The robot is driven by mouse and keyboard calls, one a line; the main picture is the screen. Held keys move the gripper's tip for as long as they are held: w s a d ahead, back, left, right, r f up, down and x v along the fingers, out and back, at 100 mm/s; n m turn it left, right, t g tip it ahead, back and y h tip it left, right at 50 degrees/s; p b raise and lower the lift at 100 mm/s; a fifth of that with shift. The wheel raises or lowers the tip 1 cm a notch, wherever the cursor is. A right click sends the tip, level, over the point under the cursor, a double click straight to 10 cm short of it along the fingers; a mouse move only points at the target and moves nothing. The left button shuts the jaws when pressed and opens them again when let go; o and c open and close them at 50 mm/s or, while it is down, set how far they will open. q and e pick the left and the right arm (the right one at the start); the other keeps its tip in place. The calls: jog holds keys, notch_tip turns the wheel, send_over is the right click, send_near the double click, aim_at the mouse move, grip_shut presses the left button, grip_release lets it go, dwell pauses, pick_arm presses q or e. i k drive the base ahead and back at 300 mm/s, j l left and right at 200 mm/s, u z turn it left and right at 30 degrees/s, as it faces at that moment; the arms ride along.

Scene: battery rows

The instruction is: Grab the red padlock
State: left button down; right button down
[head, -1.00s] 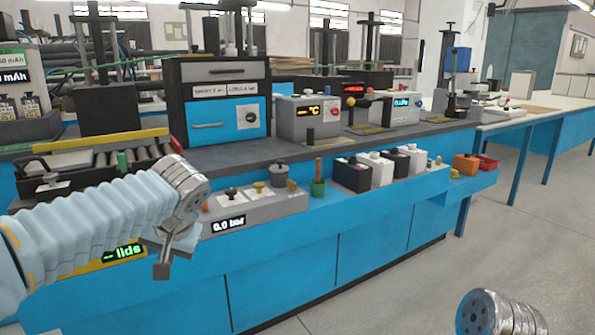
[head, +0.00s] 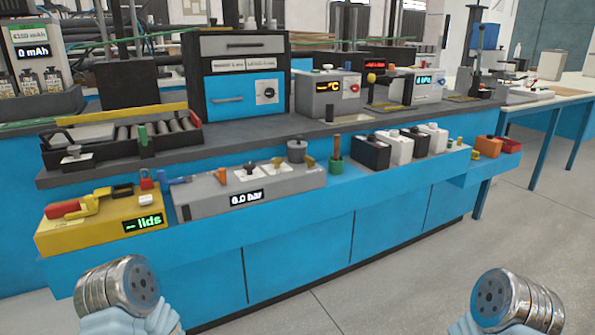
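A small red padlock-like piece (head: 146,181) stands at the back right corner of a yellow box (head: 80,236) on the blue lower shelf, at the left of the head view. It is small, and I cannot make out its shackle clearly. A blue piece (head: 162,176) is right beside it. A larger red piece (head: 63,208) with a yellow handle lies on the same box. My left arm's metal joint shows at the bottom left and my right arm's at the bottom right, both in front of the bench and apart from it. No gripper fingers show.
A grey box (head: 215,196) reading 0.0 bar stands right of the yellow box. A roller tray (head: 55,161) is on the upper shelf behind. Black and white batteries (head: 371,153) stand farther right. The floor (head: 400,290) in front is clear.

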aim_at(146, 183)
jog(key=u, duration=1.4)
